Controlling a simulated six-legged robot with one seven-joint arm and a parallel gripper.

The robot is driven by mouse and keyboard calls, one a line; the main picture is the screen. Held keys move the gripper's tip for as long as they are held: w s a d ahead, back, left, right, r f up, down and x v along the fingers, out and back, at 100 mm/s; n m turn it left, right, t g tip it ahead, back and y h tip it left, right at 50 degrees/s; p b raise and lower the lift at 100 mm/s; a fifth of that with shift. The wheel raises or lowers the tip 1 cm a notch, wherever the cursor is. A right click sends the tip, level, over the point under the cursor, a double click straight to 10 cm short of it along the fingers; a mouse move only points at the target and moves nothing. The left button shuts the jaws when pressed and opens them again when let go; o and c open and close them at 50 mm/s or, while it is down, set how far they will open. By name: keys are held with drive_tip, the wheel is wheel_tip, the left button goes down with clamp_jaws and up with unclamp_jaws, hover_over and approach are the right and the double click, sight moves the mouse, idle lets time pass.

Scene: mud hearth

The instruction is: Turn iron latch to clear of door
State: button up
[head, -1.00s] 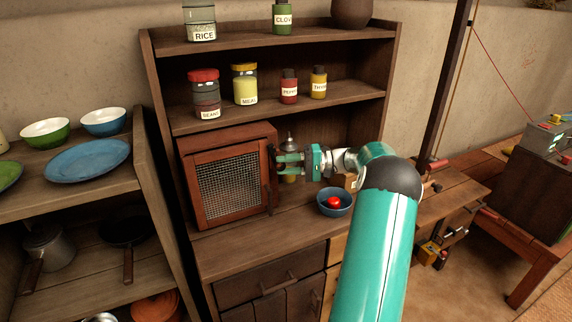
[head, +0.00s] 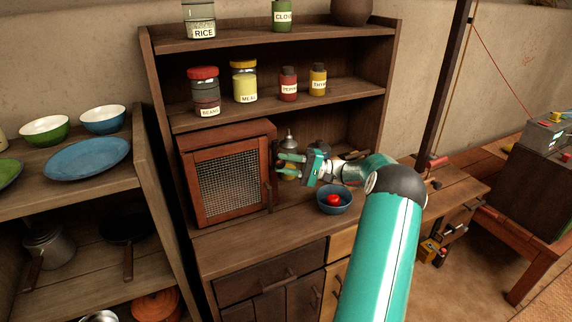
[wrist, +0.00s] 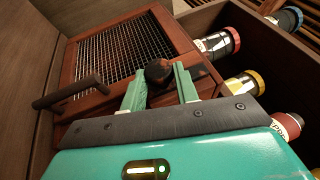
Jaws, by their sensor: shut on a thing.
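The small wooden cabinet's door (head: 222,185) has a mesh panel and appears closed. It also shows in the wrist view (wrist: 85,62). A dark handle (wrist: 68,93) stands on the door. The iron latch (wrist: 158,70) shows as a dark rounded end at the door's edge, between my fingertips. My gripper (head: 281,166) is at the cabinet's right front edge and is shut on the latch, with one green finger on each side. The rest of the latch is mostly hidden by the fingers, so its exact angle is hard to tell.
A blue bowl (head: 334,200) with a red item stands on the counter below my wrist. Jars, including the beans jar (head: 205,92) and the meal jar (head: 244,82), stand on the shelf above. An open shelf with a blue plate (head: 87,159) is at left.

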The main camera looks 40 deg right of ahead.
drive_tip(key=o, duration=1)
drive_tip(key=v, duration=1.3)
drive_tip(key=shift+s+d, duration=0.25)
drive_tip(key=shift+d, duration=0.1)
drive_tip(key=shift+s, duration=0.1)
